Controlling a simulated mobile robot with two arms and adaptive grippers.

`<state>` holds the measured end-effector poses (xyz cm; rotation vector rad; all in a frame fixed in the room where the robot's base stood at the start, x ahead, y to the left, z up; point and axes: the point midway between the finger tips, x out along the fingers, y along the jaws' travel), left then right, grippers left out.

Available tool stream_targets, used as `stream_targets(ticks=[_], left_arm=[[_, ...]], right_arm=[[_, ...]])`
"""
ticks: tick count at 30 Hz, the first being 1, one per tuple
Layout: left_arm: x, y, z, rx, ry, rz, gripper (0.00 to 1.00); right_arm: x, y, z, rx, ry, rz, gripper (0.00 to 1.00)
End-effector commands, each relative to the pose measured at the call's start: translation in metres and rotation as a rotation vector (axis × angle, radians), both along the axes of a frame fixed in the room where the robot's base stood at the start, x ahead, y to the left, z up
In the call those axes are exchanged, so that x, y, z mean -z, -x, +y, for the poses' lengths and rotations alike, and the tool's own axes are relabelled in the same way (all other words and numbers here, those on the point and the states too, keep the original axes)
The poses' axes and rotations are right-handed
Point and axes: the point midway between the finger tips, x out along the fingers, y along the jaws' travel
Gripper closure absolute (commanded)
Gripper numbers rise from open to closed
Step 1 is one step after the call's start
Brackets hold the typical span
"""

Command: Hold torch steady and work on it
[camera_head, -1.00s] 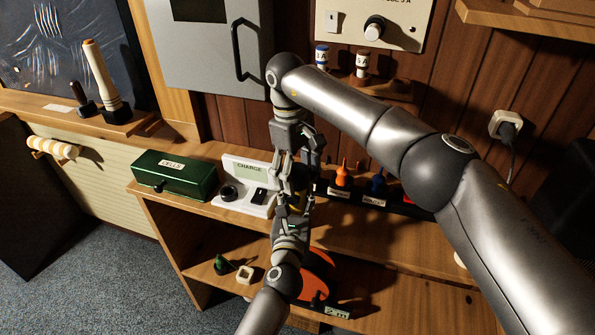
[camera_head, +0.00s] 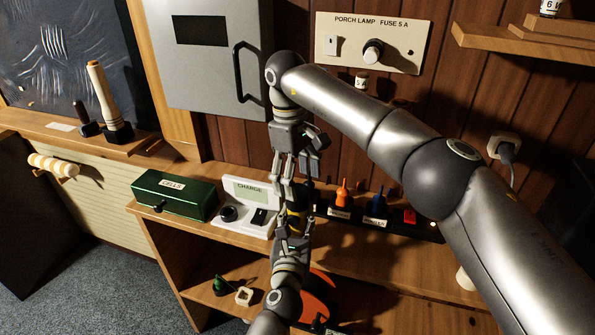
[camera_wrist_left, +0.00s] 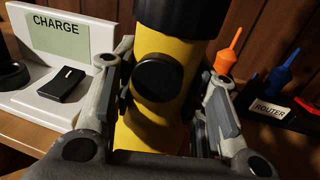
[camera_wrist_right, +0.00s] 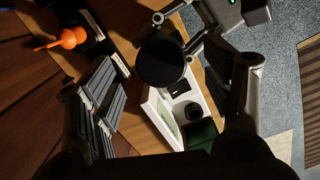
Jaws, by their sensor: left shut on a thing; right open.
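The torch has a yellow body and a black round top. In the left wrist view the torch (camera_wrist_left: 152,110) stands between the fingers of my left gripper (camera_wrist_left: 155,105), which is shut on its body. In the head view my left gripper (camera_head: 293,240) holds the torch (camera_head: 294,221) up in front of the shelf, mostly hidden by fingers. My right gripper (camera_head: 298,180) is open, pointing down just above the torch. In the right wrist view the torch's black top (camera_wrist_right: 162,63) lies between the spread fingers, and no contact is visible.
A white CHARGE stand (camera_head: 247,222) and a green CELLS box (camera_head: 174,194) are on the shelf to the left. A dark rack labelled ROUTER (camera_head: 377,222), with orange and blue tools, is to the right. A grey cabinet (camera_head: 205,75) hangs behind.

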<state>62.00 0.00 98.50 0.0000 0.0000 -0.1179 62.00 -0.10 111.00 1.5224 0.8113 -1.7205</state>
Motion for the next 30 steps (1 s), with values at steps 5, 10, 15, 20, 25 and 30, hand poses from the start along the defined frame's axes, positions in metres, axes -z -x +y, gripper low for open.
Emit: stream_targets(ticks=[5, 10, 15, 20, 25, 30], left_arm=[[0.001, 0.000, 0.000, 0.001, 0.001, 0.003, 1.00], [0.001, 0.000, 0.000, 0.001, 0.001, 0.003, 1.00], [0.001, 0.000, 0.000, 0.001, 0.001, 0.002, 1.00], [0.001, 0.000, 0.000, 0.001, 0.001, 0.002, 1.00], [0.001, 0.000, 0.000, 0.001, 0.001, 0.002, 1.00], [0.001, 0.000, 0.000, 0.001, 0.001, 0.002, 1.00]], right_arm=[[-0.002, -0.001, 0.000, -0.230, -0.022, 0.015, 0.28], [-0.004, -0.001, 0.000, -0.495, -0.045, 0.033, 0.28], [-0.006, -0.001, 0.000, -0.759, -0.067, 0.048, 0.28], [-0.008, -0.001, 0.000, -1.007, -0.085, 0.061, 0.28], [-0.010, -0.002, 0.000, -1.272, -0.102, 0.076, 0.28], [-0.012, -0.002, 0.000, -1.537, -0.118, 0.090, 0.28]])
